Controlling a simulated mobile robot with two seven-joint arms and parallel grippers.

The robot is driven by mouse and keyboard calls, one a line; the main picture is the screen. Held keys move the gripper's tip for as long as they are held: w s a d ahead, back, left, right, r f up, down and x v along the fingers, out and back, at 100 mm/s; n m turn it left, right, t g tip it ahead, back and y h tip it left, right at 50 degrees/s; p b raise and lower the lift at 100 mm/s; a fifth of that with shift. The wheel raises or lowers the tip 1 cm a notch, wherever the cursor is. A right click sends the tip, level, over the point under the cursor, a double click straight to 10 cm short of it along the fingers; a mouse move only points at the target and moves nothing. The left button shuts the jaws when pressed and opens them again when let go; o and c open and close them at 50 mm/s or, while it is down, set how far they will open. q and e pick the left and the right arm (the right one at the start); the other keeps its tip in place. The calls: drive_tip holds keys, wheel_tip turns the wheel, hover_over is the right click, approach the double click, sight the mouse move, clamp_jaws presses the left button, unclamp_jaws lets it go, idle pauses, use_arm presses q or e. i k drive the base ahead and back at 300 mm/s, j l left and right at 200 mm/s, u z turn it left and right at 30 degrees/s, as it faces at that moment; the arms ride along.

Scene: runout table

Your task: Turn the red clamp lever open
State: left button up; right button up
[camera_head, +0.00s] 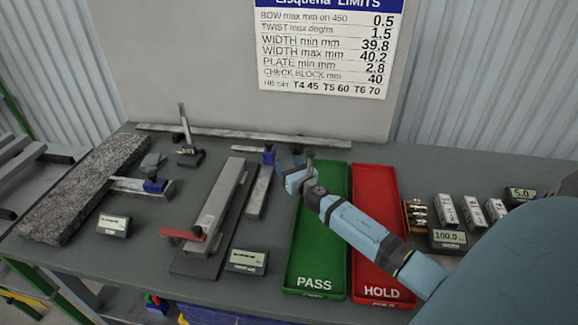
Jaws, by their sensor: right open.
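The red clamp lever (184,234) is at the near end of a grey metal fixture (219,215) left of the table's middle. It points left, roughly crosswise to the fixture's long bar, with a dark pivot near its right end. My right gripper (293,165) reaches in from the right over the green PASS tray's far end. It is open, well apart from the lever, to its right and farther back. Its fingertips are small and partly hidden. My left gripper is not in view.
A green PASS tray (316,281) and red HOLD tray (376,186) lie right of the fixture. Small displays (247,261) and (113,225) flank the lever. A blue-headed caliper (259,190) lies between fixture and trays. A granite slab (83,190) lies left.

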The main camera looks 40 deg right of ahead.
sight(197, 235)
drive_tip(key=k+j, duration=0.8)
drive_tip(key=j, duration=0.1)
